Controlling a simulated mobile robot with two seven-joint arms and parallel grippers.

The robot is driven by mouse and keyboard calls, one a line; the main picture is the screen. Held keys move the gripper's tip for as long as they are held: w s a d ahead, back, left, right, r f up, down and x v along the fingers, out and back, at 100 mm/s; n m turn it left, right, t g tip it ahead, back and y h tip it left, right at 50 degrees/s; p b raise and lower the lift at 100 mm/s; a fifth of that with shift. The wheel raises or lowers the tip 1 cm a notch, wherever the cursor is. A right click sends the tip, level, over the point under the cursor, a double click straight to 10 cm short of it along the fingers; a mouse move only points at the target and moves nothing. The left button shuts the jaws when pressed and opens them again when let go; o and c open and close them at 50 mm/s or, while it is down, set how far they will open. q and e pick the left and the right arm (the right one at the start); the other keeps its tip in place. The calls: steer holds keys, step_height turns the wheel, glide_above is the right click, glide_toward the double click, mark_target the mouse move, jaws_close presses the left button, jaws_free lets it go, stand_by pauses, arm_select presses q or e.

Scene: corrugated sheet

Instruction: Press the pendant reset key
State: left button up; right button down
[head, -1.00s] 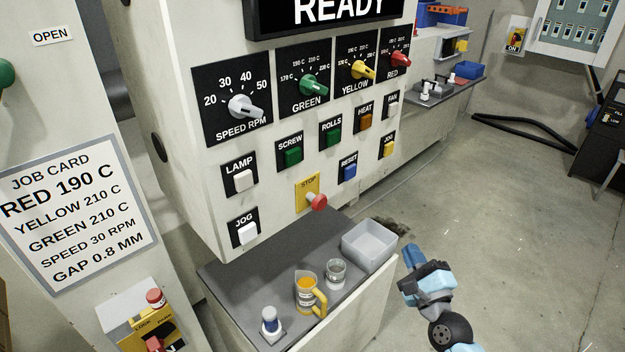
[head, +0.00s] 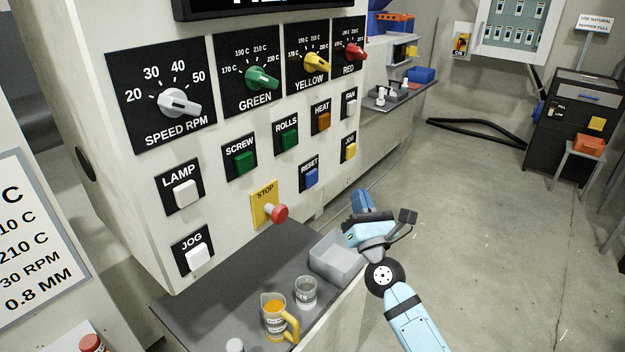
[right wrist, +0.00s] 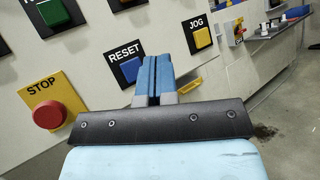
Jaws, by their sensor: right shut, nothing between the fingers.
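The blue reset key (head: 311,177) sits on a black plate marked RESET on the pale control panel (head: 225,195). It lies right of the yellow STOP plate and below the ROLLS and HEAT keys. In the right wrist view the reset key (right wrist: 130,69) shows just left of my fingertips, partly covered by them. My right gripper (head: 359,198) is shut and empty, its blue fingers pointing toward the panel, to the right of and slightly below the key in the head view. I cannot tell whether the fingertips touch the panel. My left gripper is not in view.
The red STOP button (head: 277,213) juts out left of the reset key, and the yellow JOG key (head: 350,150) is to its right. A grey shelf below holds a grey bin (head: 337,258), a jug (head: 275,316) and a glass (head: 305,292). Open floor lies right.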

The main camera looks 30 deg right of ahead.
mark_target(312, 179)
steer(key=w+a, duration=0.3)
steer(key=w, duration=0.5)
steer(key=shift+a, duration=0.15)
steer(key=shift+s, duration=0.1)
stand_by(0.9)
stand_by(0.6)
stand_by(0.4)
steer(key=shift+w+a, duration=0.2)
steer(key=shift+w, duration=0.2)
steer(key=shift+w+b, duration=0.15)
steer(key=shift+b, duration=0.15)
